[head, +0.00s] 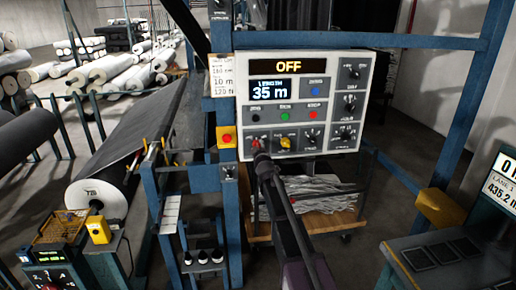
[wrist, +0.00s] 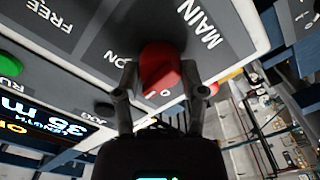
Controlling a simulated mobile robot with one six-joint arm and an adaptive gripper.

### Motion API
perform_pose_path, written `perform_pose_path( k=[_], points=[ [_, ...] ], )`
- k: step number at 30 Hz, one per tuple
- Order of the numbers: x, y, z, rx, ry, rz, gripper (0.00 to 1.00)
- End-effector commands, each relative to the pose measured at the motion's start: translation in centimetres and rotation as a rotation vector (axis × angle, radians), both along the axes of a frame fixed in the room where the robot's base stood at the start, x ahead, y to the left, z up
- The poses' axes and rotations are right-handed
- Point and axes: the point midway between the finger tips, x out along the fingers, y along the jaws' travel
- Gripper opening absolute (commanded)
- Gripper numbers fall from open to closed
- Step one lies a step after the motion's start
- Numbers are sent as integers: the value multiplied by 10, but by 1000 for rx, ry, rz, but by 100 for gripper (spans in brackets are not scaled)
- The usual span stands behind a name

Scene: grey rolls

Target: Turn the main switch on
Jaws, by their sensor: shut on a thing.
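The main switch is a red knob at the lower left of the white control panel (head: 239,100), and its "MAIN" label shows in the wrist view. In the head view, the red knob (head: 255,143) sits just above my gripper (head: 261,157). In the wrist view, the red knob (wrist: 160,66) lies between the two fingers of my gripper (wrist: 160,98), which is shut on it. Small white marks show near the knob's lower end. The panel's top display (head: 289,66) reads "OFF", and the length display (head: 270,90) reads "35 m".
A yellow knob (head: 286,142) sits close to the right of the red one. Black, green and red buttons are above. A red stop button on a yellow box (head: 226,136) is left of the panel. Blue frame posts (head: 473,95) stand around; grey rolls lie at the left.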

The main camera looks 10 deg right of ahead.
Motion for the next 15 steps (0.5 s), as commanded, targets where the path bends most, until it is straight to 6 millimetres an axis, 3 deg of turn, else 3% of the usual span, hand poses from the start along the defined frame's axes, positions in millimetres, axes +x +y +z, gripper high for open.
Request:
perform_pose_path(
  k=[15],
  points=[
    [3, -1, 2, 489, -6, 2, 6]
  ],
)
